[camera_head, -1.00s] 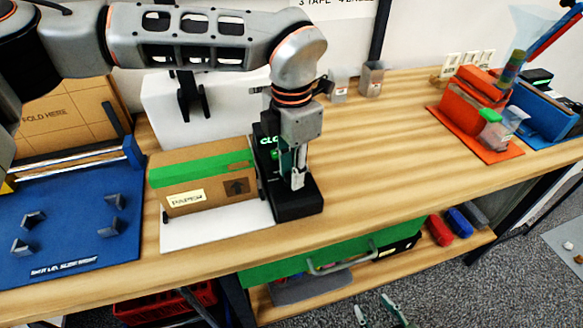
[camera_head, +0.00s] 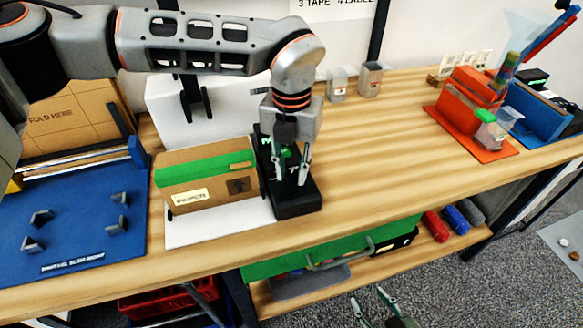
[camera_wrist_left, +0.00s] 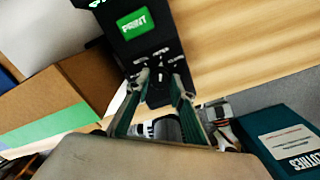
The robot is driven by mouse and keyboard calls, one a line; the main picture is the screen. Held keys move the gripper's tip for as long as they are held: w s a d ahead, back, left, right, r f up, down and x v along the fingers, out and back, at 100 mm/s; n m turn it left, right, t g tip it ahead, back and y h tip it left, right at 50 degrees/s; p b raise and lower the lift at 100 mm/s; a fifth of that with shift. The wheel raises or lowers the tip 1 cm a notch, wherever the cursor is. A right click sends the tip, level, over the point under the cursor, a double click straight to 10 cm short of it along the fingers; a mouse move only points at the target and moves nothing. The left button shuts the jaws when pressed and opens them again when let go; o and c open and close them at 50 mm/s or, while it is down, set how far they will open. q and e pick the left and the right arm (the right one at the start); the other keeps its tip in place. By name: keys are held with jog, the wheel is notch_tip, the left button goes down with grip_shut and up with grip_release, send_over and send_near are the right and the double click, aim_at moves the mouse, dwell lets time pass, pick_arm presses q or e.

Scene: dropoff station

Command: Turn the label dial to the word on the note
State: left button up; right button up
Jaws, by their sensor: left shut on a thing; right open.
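The note (camera_head: 193,196), reading "PAPER", is on the front of a cardboard box (camera_head: 215,208) with green tape. The black label machine (camera_head: 298,207) stands right of the box. In the left wrist view the machine has a green PRINT button (camera_wrist_left: 133,23) and small white words, one apparently "PAPER". My left gripper (camera_head: 291,180) points down over the machine. Its fingers (camera_wrist_left: 160,86) are shut on the dark label dial (camera_wrist_left: 158,95), mostly hidden between them; its pointer direction is unclear. My right gripper (camera_head: 373,304) is open and empty, low in front of the bench.
The box is on a white plate (camera_head: 215,232). A blue folding fixture (camera_head: 85,240) lies to its left. Orange (camera_head: 465,135) and blue holders stand at the far right. The middle of the bench (camera_head: 390,140) is clear. A teal item marked "CLOTHES" (camera_wrist_left: 285,140) shows in the left wrist view.

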aim_at(291, 174)
pick_arm(q)
jog(key=shift+n, duration=0.3)
jog(key=o, duration=1.1)
jog(key=shift+o, duration=0.2)
jog(key=shift+r, duration=0.1)
notch_tip(291, 174, up, 12)
